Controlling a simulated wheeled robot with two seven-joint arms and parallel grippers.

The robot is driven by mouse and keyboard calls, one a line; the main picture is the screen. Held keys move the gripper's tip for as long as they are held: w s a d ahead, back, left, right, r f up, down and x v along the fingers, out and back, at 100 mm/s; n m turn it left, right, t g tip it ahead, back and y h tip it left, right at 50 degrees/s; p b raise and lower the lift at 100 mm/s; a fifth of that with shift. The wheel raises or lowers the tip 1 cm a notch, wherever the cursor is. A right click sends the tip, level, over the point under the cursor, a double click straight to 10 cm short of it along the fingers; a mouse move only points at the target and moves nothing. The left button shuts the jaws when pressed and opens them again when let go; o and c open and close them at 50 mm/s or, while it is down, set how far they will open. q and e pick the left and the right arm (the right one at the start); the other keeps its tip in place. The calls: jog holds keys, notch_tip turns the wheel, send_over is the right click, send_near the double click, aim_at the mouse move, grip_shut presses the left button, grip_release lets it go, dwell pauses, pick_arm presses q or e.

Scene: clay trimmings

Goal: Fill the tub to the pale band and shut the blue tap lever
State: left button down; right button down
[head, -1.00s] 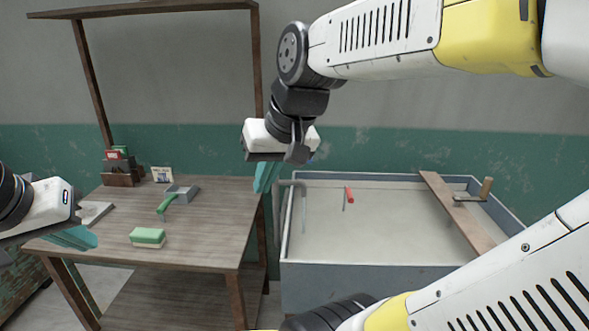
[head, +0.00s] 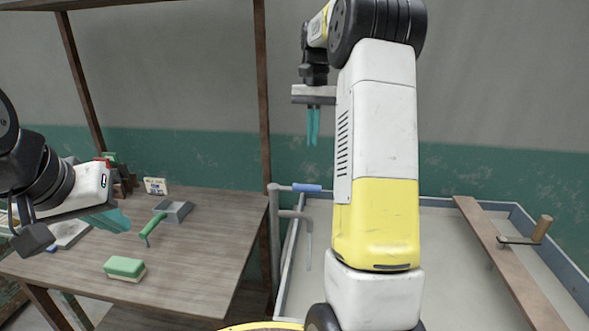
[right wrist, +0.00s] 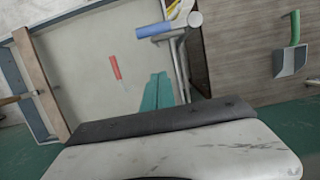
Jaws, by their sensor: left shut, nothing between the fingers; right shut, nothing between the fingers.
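The grey tub (head: 420,202) stands at the right with a pale, cloudy surface inside; I cannot make out a pale band. The blue tap lever (head: 307,188) sticks out to the right from the standpipe (head: 275,235) at the tub's left corner. It also shows in the right wrist view (right wrist: 155,29). A thin vertical line hangs below the spout (head: 296,214); I cannot tell pipe from water. My right gripper (head: 313,140) is shut and empty, pointing down above the lever in the picture. My left gripper (head: 124,224) is shut and empty over the table.
A plank with a wooden-handled tool (head: 540,230) lies across the tub. A red-handled tool (right wrist: 115,68) is in the tub, hidden in the head view by my right arm. The wooden table (head: 205,245) holds a green-and-cream block (head: 125,267) and a green-handled scoop (head: 153,226).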

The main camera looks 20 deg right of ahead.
jog(key=s+a+f, duration=0.3)
jog(key=s+f, duration=0.2)
jog(key=f, duration=0.3)
jog(key=shift+s+f, duration=0.15)
jog(key=shift+s, duration=0.25)
jog(key=shift+s, duration=0.1)
